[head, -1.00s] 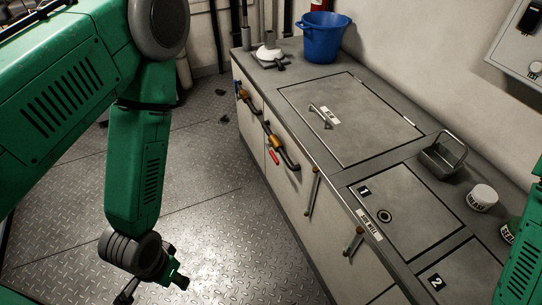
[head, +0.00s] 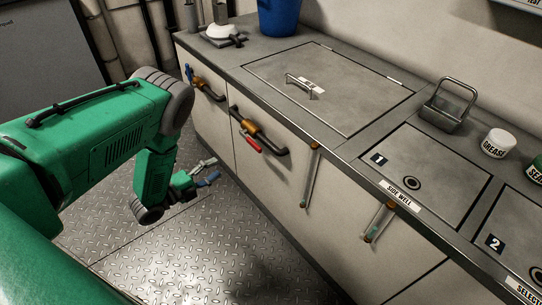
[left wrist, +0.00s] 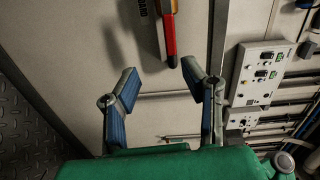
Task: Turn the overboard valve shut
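A valve with a red lever (head: 250,143) and a brass body (head: 252,128) sits on a dark pipe on the cabinet front. A second valve with a blue lever (head: 188,73) sits further left on the same front. My left gripper (head: 208,172) is open and empty, below and left of the red lever, over the floor. In the left wrist view, the red lever (left wrist: 169,32) hangs just beyond the open fingers (left wrist: 160,82), apart from them. My right gripper is out of view.
The grey counter (head: 228,55) carries a blue bucket (head: 279,16), a wire-handled tray (head: 443,115) and a grease tub (head: 497,142). The chequered floor (head: 200,250) is clear.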

